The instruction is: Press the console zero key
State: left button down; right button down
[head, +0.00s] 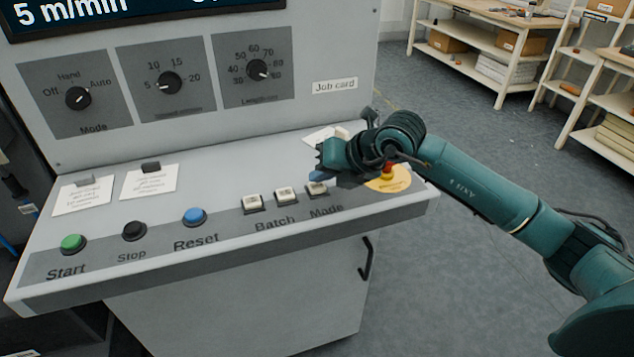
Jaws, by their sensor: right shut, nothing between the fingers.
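The grey console (215,275) fills the left and middle of the head view. Its sloped ledge has three small pale keys: one (253,202) and a second (286,194) above the word Batch, and a third (317,188) above Mode. Their markings are too small to read, so I cannot tell which is the zero key. My right gripper (316,176) is shut and empty, at the third key and partly covering it. I cannot tell whether it touches the key. My left gripper is out of view.
A green Start button (73,243), black Stop button (134,230) and blue Reset button (194,216) line the ledge's left. A red knob (388,168) on a yellow disc (395,181) sits beneath my right wrist. Shelves (490,50) stand back right; the floor between is clear.

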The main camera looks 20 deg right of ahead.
aim_at(322, 188)
jog(key=shift+r, duration=0.35)
jog(key=shift+r+p, duration=1.6)
jog(key=shift+r, duration=0.9)
